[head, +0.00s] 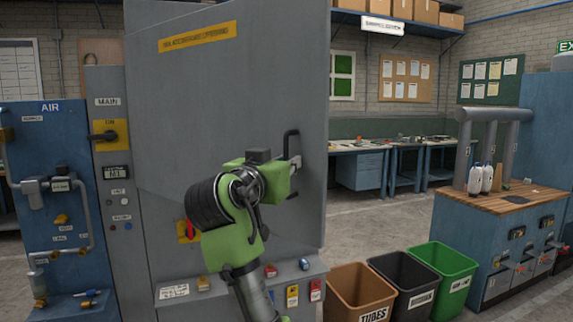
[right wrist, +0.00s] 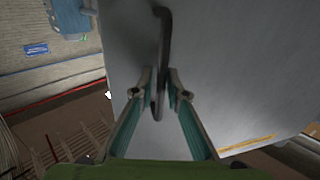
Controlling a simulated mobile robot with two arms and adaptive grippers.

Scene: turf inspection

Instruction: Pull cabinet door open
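The cabinet door (head: 235,100) is a large grey panel with a yellow label near its top. A black bar handle (head: 291,135) stands upright near its right edge. My right gripper (head: 295,163), on a green and black arm, is at this handle. In the right wrist view, the handle (right wrist: 164,35) passes between the two fingers of my right gripper (right wrist: 160,82), which are closed in around it. The arm hides part of the lower door. My left gripper is out of view.
A brown bin (head: 348,285), a black bin (head: 405,275) and a green bin (head: 442,262) stand right of the cabinet. A blue workbench with a wooden top (head: 520,199) is farther right. Open floor (head: 385,220) lies behind the bins. A blue air panel (head: 60,190) is at the left.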

